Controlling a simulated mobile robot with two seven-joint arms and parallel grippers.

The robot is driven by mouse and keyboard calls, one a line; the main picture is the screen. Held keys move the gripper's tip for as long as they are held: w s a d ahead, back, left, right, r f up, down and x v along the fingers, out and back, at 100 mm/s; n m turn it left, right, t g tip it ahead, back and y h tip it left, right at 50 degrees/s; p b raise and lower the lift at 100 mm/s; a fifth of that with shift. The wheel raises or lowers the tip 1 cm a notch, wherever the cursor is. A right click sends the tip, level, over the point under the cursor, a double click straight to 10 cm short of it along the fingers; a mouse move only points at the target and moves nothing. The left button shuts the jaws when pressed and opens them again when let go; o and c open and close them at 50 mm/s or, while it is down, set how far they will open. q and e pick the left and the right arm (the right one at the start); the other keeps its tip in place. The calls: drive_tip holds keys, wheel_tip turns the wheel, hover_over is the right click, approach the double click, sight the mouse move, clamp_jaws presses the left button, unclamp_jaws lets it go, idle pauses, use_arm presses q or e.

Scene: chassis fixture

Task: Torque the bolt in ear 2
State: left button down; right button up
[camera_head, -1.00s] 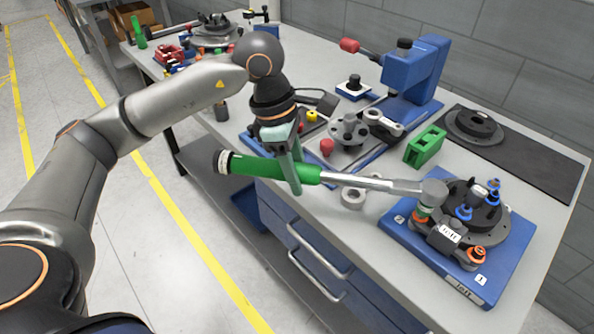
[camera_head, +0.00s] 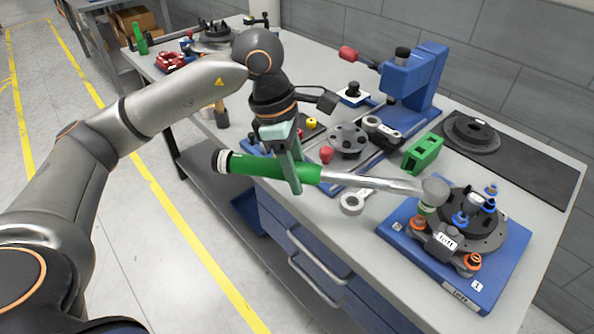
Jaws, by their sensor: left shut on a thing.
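My left gripper (camera_head: 290,170) is shut on the green handle of a torque wrench (camera_head: 262,168). The wrench's shaft reaches right across the bench front, and its round head (camera_head: 435,189) is above the left part of the round chassis fixture (camera_head: 486,236). A socket (camera_head: 427,208) points down from the head close to an orange-ringed bolt (camera_head: 417,223); I cannot tell whether it touches. Another orange-ringed bolt (camera_head: 472,262) sits at the front ear, and several blue-ringed pieces (camera_head: 460,219) stand on the fixture. The ear numbers are mostly unclear; "1" shows at the front. My right gripper is not in view.
The fixture stands on a blue base plate (camera_head: 395,238) at the bench's front right. Behind it are a green block (camera_head: 422,154), a dark mat (camera_head: 540,172) and a blue press (camera_head: 425,75). A grey ring-ended part (camera_head: 352,204) lies under the wrench shaft.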

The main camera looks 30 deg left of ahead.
use_arm(q)
drive_tip(key=shift+d+p+v, duration=0.2)
drive_tip(key=shift+p+v, duration=0.4)
drive_tip(key=shift+v, duration=0.35)
drive_tip(key=shift+d+p+v, duration=0.25)
drive_tip(key=shift+p+v, duration=0.3)
drive_tip(key=shift+v, duration=0.45)
drive_tip(key=shift+w+r, duration=0.1)
drive_tip(key=shift+w, duration=0.1)
drive_tip(key=shift+s, duration=0.1)
